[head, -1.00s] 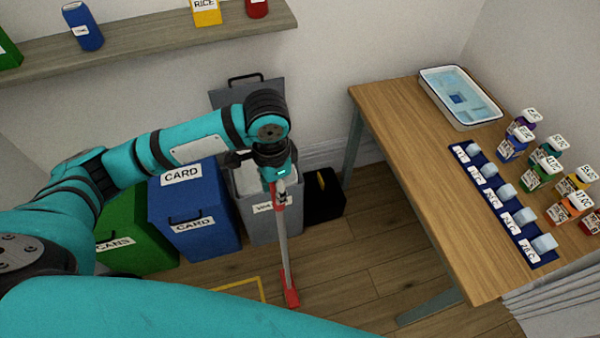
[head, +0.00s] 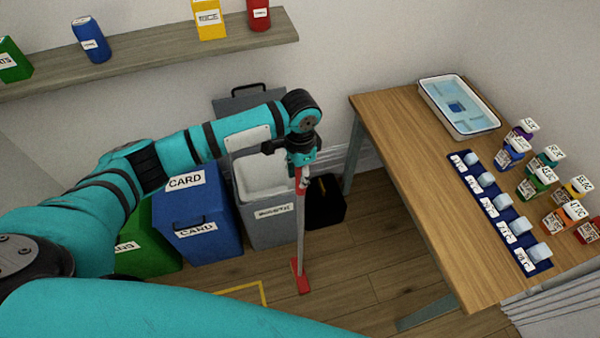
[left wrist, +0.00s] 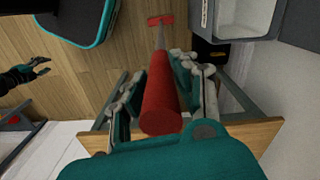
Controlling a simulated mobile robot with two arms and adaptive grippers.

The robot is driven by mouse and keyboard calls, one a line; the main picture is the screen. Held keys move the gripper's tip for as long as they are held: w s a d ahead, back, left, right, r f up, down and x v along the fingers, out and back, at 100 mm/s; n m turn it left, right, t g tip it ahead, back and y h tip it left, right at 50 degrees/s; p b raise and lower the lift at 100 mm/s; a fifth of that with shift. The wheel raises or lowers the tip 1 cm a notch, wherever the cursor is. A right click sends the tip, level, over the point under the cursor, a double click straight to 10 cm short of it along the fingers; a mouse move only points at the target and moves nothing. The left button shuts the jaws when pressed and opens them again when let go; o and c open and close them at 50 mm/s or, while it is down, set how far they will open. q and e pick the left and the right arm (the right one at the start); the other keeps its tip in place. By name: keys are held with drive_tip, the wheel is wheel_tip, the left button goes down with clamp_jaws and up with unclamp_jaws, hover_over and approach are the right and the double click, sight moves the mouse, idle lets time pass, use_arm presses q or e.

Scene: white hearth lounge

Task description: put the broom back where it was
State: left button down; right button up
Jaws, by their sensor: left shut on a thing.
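The broom (head: 300,228) has a red grip, a grey shaft and a red head (head: 302,282). It hangs near upright below my left gripper (head: 303,165), in front of the grey bin. My left gripper is shut on the broom's red grip. In the left wrist view the red grip (left wrist: 160,100) lies between the two fingers, with the head small at the top. I cannot tell whether the head touches the floor. My right gripper (left wrist: 46,67) shows at the left edge of the left wrist view, its fingers apart and empty.
Green (head: 145,245), blue (head: 197,225) and grey (head: 270,228) bins line the wall; the grey one's lid is up. A black box (head: 326,205) stands right of them. A yellow outline (head: 262,290) marks the floor. A wooden table (head: 400,165) stands right; floor between is clear.

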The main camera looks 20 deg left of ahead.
use_arm(q)
drive_tip(key=shift+f, duration=0.4)
drive_tip(key=c, duration=1.4)
unclamp_jaws()
drive_tip(key=shift+f, duration=0.15)
drive_tip(key=shift+c, duration=0.2)
drive_tip(key=o, duration=0.4)
drive_tip(key=shift+o, duration=0.2)
wheel_tip(320, 180, up, 11)
drive_tip(key=shift+d+f+b, duration=0.1)
drive_tip(key=shift+b, duration=0.9)
drive_tip(key=shift+r, duration=0.75)
